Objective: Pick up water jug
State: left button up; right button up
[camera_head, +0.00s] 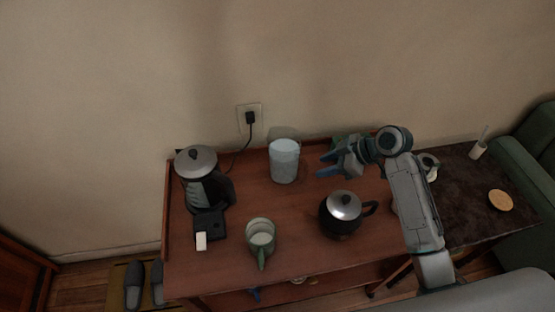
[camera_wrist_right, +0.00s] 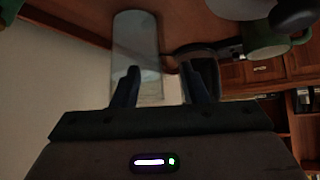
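The water jug, a pale translucent cylinder (camera_head: 284,162), stands upright near the back edge of the wooden table, by the wall. It also shows in the right wrist view (camera_wrist_right: 136,42), beyond my fingers. My right gripper (camera_head: 322,166) is just to the right of the jug, its fingers pointing left at it. The fingers (camera_wrist_right: 159,78) are apart with nothing between them; a gap to the jug shows in the head view. My left gripper is not in view.
The wall (camera_head: 330,80) is close behind. A dark side table (camera_head: 465,195) stands right.

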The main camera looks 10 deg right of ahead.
aim_at(304, 183)
jog(key=x, duration=0.2)
jog(key=p+x, duration=0.1)
jog(key=x, duration=0.2)
jog(key=p+x, duration=0.1)
jog(key=x, duration=0.2)
jog(key=shift+s+d+f, duration=0.2)
jog(key=shift+f, duration=0.15)
jog(key=shift+w+a+f, duration=0.15)
jog(key=shift+a+f, duration=0.1)
jog(key=shift+f, duration=0.15)
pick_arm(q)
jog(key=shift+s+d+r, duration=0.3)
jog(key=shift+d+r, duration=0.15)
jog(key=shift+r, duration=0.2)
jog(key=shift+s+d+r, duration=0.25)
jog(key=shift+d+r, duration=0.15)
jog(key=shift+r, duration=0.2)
pick_arm(e)
grip_shut()
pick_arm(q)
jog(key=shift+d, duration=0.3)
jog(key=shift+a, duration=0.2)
